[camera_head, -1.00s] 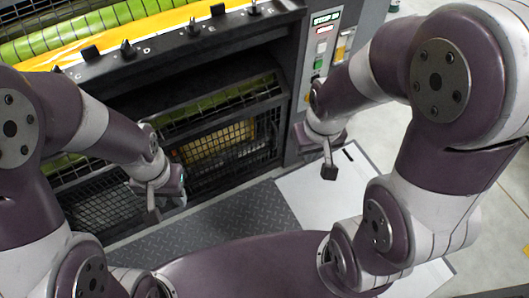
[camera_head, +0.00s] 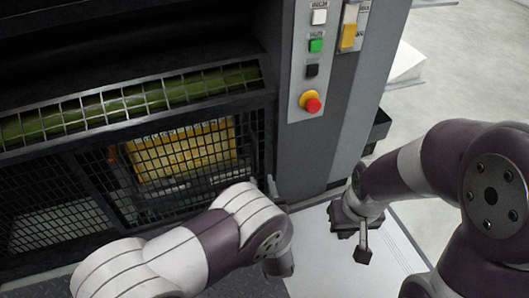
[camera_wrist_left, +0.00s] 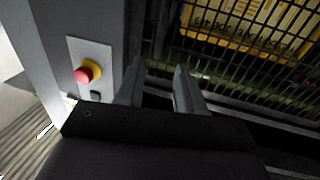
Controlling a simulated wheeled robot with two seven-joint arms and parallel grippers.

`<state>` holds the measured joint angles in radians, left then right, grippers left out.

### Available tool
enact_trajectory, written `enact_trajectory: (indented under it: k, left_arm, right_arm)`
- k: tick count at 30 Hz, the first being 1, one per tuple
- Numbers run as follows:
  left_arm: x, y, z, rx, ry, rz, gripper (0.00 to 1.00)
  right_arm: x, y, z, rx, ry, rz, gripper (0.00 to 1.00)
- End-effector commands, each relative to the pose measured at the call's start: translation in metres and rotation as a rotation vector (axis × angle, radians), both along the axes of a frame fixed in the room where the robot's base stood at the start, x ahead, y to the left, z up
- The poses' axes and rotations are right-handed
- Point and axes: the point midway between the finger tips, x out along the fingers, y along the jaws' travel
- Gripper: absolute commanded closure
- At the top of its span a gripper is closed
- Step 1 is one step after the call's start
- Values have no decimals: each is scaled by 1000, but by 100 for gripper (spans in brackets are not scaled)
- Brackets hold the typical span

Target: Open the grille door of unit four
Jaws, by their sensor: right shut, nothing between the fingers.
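The black wire-mesh grille door (camera_head: 252,142) stands low in the front of the ink unit and looks closed. A yellow lettered panel (camera_head: 180,150) shows behind its mesh. My left gripper (camera_head: 272,186) is at the lower right edge of the grille, partly hidden by its own wrist. In the left wrist view my left gripper (camera_wrist_left: 158,78) has its two fingers apart, pointing at the frame beside the mesh. I cannot tell whether a handle lies between them. My right gripper (camera_head: 362,248) is shut and empty, hanging right of the unit over the pale floor plate.
The grey control column (camera_head: 345,110) right of the grille carries a red emergency button (camera_head: 313,104), which also shows in the left wrist view (camera_wrist_left: 85,73). A green mesh-covered roller (camera_head: 130,103) lies above the grille. Open floor (camera_head: 455,90) is at the right.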

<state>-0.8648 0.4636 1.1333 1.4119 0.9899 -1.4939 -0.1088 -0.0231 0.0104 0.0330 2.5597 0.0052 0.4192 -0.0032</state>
Motion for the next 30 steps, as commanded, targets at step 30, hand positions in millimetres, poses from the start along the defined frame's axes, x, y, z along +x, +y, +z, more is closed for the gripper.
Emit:
enact_trajectory:
  k: [30]
  left_arm:
    - [123,14,1,1,-4,-3,95]
  right_arm:
    - [0,0,-67,0,1,0,100]
